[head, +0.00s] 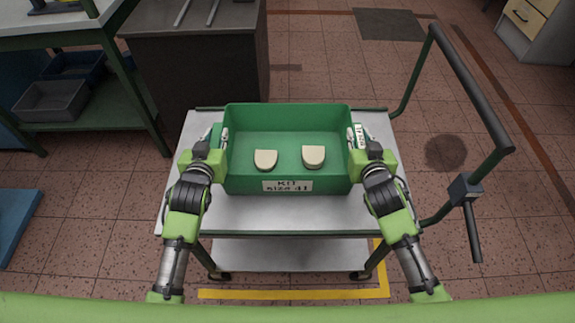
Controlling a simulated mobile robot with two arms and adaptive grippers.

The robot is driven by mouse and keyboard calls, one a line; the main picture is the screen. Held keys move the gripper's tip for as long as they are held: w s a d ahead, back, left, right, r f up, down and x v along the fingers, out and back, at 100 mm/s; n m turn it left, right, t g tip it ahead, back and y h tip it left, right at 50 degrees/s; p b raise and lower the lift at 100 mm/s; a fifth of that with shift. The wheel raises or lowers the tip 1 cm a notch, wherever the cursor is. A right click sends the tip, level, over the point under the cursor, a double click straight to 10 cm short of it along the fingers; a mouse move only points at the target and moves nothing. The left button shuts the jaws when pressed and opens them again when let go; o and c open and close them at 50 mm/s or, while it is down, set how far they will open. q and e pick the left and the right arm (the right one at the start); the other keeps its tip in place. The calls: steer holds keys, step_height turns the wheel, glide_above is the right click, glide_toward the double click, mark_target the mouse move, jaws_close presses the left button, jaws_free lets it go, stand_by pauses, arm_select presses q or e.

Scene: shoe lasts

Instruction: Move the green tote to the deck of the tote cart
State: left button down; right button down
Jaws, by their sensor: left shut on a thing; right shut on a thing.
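The green tote (288,114) is over the upper deck of the tote cart (290,213), near its middle. I cannot tell from this view whether its base touches the deck. It holds two pale shoe lasts, one at left (265,160) and one at right (313,157). A white label on its front wall reads "KO size 41". My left gripper (218,145) is shut on the tote's left side wall. My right gripper (356,143) is shut on its right side wall. The fingertips are partly hidden.
The cart's dark push handle (470,85) rises at the right. A dark cabinet (205,60) stands behind the cart at left. A green-framed bench (60,130) with grey (50,102) and blue bins is further left. Yellow floor tape (300,293) runs below the cart. Floor at right is mostly clear.

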arm_select(q)
steer(key=c, duration=1.8)
jaws_free()
steer(key=shift+f, duration=0.1)
arm_select(e)
steer(key=c, duration=1.8)
jaws_free()
steer(key=shift+f, duration=0.1)
arm_select(q)
steer(key=shift+s, duration=0.15)
steer(key=v, duration=1.1)
steer(key=shift+s+r, duration=0.2)
steer(key=shift+s, duration=0.15)
arm_select(e)
steer(key=v, duration=1.2)
